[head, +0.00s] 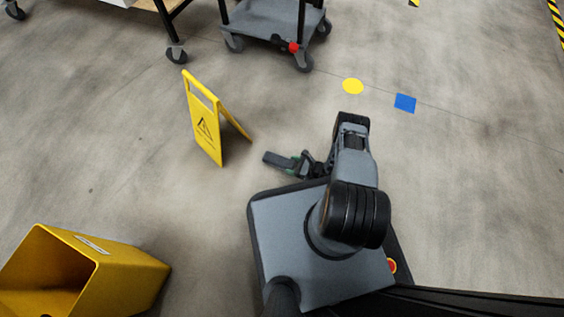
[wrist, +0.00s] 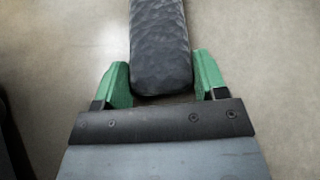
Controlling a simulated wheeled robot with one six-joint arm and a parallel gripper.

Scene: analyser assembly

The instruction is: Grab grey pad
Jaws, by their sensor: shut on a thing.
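The grey pad (wrist: 160,45) is a long dark grey block with a dimpled surface. In the wrist view it runs from the top edge down between the two green fingertips of my gripper (wrist: 161,82). The fingers are shut on its near end, one on each side. Its far end is cut off by the frame. In the head view my gripper (head: 297,165) is left of my arm, with the pad (head: 279,160) sticking out to the left, held above the floor.
A yellow folding floor sign (head: 205,120) stands to the left of the pad. A yellow bin (head: 100,270) is at the bottom left. A grey wheeled cart (head: 268,18) is at the top. Yellow (head: 353,86) and blue (head: 405,103) floor markers lie on open floor.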

